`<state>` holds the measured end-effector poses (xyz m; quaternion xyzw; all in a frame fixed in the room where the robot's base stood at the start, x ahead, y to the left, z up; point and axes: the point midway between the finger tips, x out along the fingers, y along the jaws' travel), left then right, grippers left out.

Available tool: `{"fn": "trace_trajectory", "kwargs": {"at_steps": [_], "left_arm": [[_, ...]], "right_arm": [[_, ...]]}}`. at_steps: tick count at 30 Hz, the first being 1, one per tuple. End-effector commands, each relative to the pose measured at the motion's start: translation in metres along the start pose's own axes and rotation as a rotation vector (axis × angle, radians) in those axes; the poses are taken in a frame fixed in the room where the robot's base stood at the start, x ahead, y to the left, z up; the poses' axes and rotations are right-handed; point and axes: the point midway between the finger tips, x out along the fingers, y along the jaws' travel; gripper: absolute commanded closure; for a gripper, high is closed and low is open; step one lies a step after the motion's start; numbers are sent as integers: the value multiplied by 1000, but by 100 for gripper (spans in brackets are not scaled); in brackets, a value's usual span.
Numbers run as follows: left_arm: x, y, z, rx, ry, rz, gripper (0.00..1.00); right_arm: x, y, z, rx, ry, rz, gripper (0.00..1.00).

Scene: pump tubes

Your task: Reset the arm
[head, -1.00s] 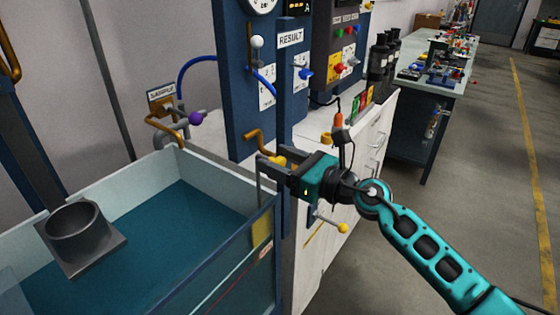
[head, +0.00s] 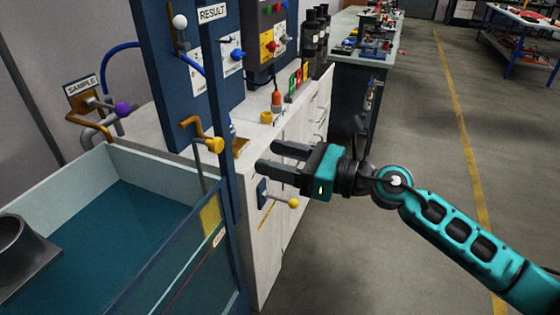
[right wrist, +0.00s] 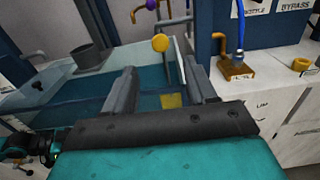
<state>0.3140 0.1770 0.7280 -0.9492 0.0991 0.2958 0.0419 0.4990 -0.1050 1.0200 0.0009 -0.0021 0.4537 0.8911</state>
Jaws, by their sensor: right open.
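My right gripper (head: 268,159) is open and empty, held in the air in front of the white cabinet, right of the blue panel post. Its two dark fingers point left in the head view and stand apart in the right wrist view (right wrist: 160,92). Close to its fingers are a brass lever with a yellow knob (head: 215,145), at the upper left, and a lower lever with a yellow ball (head: 293,203). It touches neither as far as I can see. My left gripper does not show in the head view.
A water tank (head: 55,165) with a grey cylinder (head: 12,240) stands at left. The blue panel with a RESULT sign (head: 212,13) rises behind it. The white cabinet (head: 262,240) is beside the gripper. Open floor (head: 400,130) lies to the right. A workbench (head: 362,58) stands farther back.

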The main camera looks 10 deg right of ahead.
Motion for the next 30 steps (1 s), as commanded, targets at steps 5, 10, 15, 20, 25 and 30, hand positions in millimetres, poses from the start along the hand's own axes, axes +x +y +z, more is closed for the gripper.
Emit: {"fn": "trace_trajectory", "kwargs": {"at_steps": [5, 10, 15, 20, 25, 30], "left_arm": [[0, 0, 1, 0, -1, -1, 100], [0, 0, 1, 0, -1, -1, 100], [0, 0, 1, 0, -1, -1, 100], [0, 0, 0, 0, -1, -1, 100], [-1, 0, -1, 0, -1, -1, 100], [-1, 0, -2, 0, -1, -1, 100]], "right_arm": [[-3, 0, 0, 0, 0, 0, 44], [-3, 0, 0, 2, 0, 0, 44], [-4, 6, -8, 215, -60, -25, 44], [-18, 9, -39, 848, -230, -134, 44], [-57, 9, -110, 1655, -466, -344, 44], [-111, 38, -204, 2380, -753, -620, 44]]}}
